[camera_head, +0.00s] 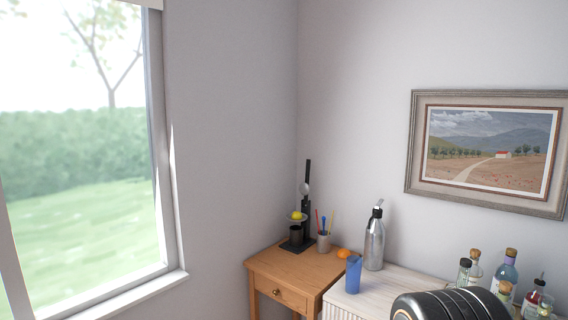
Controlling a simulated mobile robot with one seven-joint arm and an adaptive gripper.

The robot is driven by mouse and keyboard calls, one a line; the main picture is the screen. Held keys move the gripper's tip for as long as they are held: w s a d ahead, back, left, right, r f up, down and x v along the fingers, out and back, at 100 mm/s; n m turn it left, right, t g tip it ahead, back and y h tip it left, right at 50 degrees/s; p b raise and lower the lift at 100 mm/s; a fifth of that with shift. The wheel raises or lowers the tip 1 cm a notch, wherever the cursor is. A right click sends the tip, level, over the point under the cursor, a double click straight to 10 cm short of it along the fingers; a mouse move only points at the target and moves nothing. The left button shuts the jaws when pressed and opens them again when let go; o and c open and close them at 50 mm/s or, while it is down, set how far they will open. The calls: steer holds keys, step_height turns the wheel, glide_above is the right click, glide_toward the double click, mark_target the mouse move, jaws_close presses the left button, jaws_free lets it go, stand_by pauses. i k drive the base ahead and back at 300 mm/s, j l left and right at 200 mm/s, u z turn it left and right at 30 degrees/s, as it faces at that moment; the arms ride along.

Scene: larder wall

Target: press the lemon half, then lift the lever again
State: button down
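A dark lever juicer (306,225) stands on the small wooden table in the corner. Its lever (308,172) points up. A yellow lemon half (297,215) sits on the juicer's holder, below a pale rounded press head (305,188) and apart from it. A dark cup (296,234) stands under the holder on the juicer's base. A black rounded part at the bottom right looks like part of my own arm. My gripper is not in view.
The wooden table (270,263) has a drawer. Beside the juicer stand a pen cup (324,242) and an orange fruit (343,253). On the pale cabinet (402,278) are a blue tumbler (353,274), a metal siphon bottle (375,243) and several bottles (506,270). A window is at left.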

mark_target(304, 187)
steer(key=i, duration=1.2)
